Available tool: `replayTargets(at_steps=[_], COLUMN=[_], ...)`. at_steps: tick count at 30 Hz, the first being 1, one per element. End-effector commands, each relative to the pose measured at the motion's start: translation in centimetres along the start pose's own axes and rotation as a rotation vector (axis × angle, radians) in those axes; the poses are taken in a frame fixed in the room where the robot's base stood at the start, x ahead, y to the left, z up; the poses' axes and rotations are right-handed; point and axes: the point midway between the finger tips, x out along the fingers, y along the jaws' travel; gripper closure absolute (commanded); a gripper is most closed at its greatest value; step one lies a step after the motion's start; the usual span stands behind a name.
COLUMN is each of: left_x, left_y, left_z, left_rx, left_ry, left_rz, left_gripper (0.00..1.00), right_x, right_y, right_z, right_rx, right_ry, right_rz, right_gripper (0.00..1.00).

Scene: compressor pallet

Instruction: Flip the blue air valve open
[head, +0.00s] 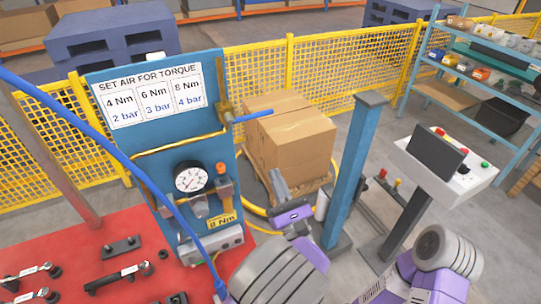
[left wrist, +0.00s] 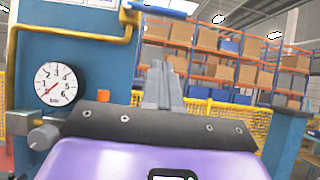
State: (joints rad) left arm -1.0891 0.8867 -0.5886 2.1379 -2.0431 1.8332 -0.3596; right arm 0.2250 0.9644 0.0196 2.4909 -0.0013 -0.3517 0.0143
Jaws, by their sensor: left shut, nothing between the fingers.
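The blue air valve has a blue lever (head: 267,116) on a brass body (head: 226,108) at the right edge of a blue panel (head: 120,75). The lever sticks out to the right, roughly level, across the upright brass body. In the left wrist view the lever (left wrist: 158,9) shows at the top edge, partly cut off. My left gripper (head: 278,182) is below the lever and apart from it. Its grey fingers (left wrist: 162,80) are together, point up and hold nothing. Part of my right arm shows at lower right; its gripper is not in sight.
A pressure gauge (head: 192,179) sits on the panel; in the left wrist view the gauge (left wrist: 60,84) has its red needle pointing lower left. Cartons (head: 290,135) stand behind the lever. A blue post (head: 352,165) rises to its right. A red table (head: 60,255) holds tools.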

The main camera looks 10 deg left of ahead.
Motion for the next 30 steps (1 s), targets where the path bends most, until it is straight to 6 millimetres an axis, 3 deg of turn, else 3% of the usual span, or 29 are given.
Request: replayTargets(at_steps=[13, 15, 21, 30], left_x=[9.2, 10.1, 11.5, 11.8], left_y=[0.1, 0.1, 0.1, 0.0], left_z=[0.2, 1.1, 2.6, 2.9], left_rx=[-0.001, -0.003, -0.002, 0.0], left_ry=[0.0, -0.001, 0.001, 0.002], left_rz=[0.005, 0.003, 0.0, -0.001], left_gripper=[1.0, 1.0, 1.0, 1.0], right_x=[-1.6, -1.9, -2.5, -2.5], right_y=[-0.6, -0.7, -0.9, -0.9], right_z=[0.1, 0.1, 0.1, 0.1], right_rx=[0.0, 0.0, 0.0, 0.0], right_ry=[0.0, 0.0, 0.0, 0.0], right_rz=[0.0, 0.0, 0.0, 0.0], right_gripper=[0.57, 0.57, 0.57, 0.57])
